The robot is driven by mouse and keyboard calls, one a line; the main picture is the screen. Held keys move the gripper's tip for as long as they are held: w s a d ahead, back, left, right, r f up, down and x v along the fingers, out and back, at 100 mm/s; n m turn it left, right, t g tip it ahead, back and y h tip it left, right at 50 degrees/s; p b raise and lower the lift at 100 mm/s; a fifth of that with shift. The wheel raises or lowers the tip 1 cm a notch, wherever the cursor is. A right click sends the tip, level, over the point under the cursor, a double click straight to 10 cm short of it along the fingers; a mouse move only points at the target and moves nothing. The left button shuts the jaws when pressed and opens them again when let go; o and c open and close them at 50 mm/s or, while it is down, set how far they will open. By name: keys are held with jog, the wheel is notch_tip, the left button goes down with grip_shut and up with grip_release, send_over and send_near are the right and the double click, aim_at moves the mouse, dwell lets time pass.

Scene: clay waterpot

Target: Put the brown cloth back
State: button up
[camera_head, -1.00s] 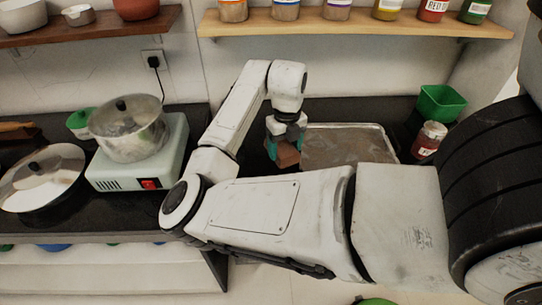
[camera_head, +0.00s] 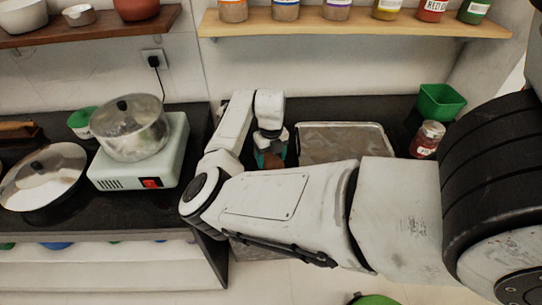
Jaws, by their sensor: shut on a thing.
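My gripper (camera_head: 270,157), with teal fingers, is shut on the brown cloth (camera_head: 271,161). Only a small brown part of the cloth shows between the fingers; my own forearm hides what lies below. The gripper points down at the dark counter, just left of the metal tray (camera_head: 340,129). I cannot tell whether the cloth touches the counter.
A steel pot (camera_head: 130,130) stands on a pale hotplate (camera_head: 143,176) at the left, with a lidded pan (camera_head: 42,178) beside it. A green container (camera_head: 440,102) and a red-labelled jar (camera_head: 427,139) stand right of the tray. A shelf with jars (camera_head: 350,25) runs above.

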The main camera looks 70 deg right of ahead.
jog(key=shift+f, duration=0.1)
jog(key=o, duration=1)
